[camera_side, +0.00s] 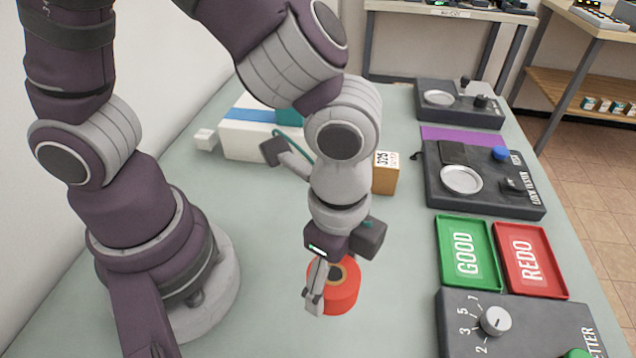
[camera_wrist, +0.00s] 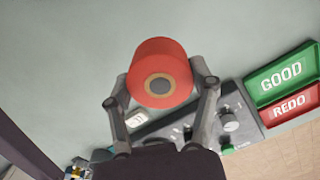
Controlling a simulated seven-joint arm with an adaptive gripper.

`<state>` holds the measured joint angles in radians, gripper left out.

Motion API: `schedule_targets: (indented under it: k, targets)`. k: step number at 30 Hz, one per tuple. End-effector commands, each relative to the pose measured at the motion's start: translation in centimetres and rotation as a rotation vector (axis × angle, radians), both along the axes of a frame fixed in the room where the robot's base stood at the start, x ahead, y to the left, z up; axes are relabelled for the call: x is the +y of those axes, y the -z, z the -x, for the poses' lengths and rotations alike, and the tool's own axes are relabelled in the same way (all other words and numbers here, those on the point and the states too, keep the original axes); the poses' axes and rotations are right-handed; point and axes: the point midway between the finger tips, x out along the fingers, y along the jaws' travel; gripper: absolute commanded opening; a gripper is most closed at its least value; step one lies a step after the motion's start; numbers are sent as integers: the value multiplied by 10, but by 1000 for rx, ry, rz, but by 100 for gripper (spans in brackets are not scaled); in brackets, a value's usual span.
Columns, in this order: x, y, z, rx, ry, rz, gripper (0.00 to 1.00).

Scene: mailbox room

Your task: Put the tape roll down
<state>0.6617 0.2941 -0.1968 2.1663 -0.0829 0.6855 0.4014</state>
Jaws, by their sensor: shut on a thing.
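The tape roll is orange-red with a tan and dark core; it shows in the side view (camera_side: 342,294) and at the centre of the wrist view (camera_wrist: 160,62). My gripper (camera_wrist: 160,80) is shut on it, with one finger on each side of the roll. In the side view my gripper (camera_side: 328,288) points down over the pale green table (camera_side: 270,320), and one finger is partly hidden behind the roll. I cannot tell whether the roll touches the table or hangs just above it.
A green GOOD tray (camera_side: 466,252) and a red REDO tray (camera_side: 531,260) lie to the right. A dark dial panel (camera_side: 460,310) is at front right, with a lock tester (camera_side: 480,190) behind the trays. An orange box (camera_side: 385,178) stands behind my wrist. Table around the roll is clear.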

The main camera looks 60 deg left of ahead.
Motion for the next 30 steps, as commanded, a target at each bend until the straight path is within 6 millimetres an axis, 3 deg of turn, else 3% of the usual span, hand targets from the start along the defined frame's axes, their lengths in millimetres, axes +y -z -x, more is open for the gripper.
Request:
schedule_targets:
  k: [4,9,11,24,30]
  targets:
    - [51,16,-9,3,-245,-1,22]
    - [80,25,-8,5,-403,5,22]
    - [78,27,-16,5,-416,7,22]
    - [27,39,-122,5,-414,6,22]
    - [17,41,-145,6,-414,4,22]
